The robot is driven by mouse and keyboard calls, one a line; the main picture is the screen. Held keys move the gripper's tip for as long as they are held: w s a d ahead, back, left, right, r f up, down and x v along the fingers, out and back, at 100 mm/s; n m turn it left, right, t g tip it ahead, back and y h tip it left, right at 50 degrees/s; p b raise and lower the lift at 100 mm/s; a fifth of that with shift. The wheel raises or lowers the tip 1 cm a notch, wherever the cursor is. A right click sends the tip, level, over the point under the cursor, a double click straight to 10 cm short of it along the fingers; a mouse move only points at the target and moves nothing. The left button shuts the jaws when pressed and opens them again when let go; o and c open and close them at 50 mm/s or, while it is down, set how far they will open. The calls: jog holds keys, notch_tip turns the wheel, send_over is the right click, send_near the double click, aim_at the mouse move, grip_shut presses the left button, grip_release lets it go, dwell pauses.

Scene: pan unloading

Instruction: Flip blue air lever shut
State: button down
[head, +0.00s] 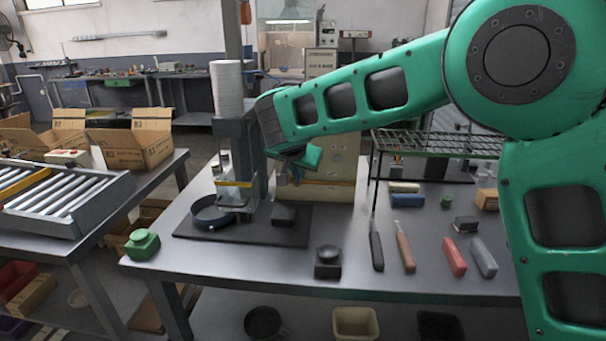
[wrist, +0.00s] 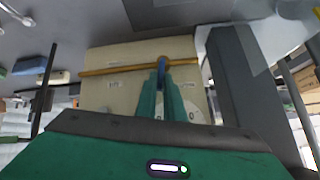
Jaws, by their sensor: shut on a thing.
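The blue air lever (wrist: 161,66) sits on a brass-coloured pipe (wrist: 112,69) in the wrist view, and its visible part looks crosswise to the pipe. My gripper (wrist: 162,84) has its green fingers close together on the lever, hiding much of it. In the head view my gripper (head: 284,176) is beside the grey press (head: 236,150), in front of the beige cabinet (head: 343,168). The lever cannot be made out there.
A dark round pan (head: 211,216) rests by the press on a black base plate (head: 262,234). A green button box (head: 142,244) and a black knobbed block (head: 328,262) stand near the table's front. Several hand tools lie to the right, below a wire rack (head: 440,143).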

jog(key=shift+a+f+n+h, duration=0.2)
jog(key=shift+a+n+h, duration=0.3)
jog(key=shift+a+h, duration=0.25)
jog(key=shift+d, duration=0.1)
jog(key=c, duration=1.9)
grip_release()
jog(key=shift+o, duration=0.2)
jog(key=shift+r, duration=0.1)
jog(key=v, duration=1)
jog(key=shift+s+a+r, duration=0.2)
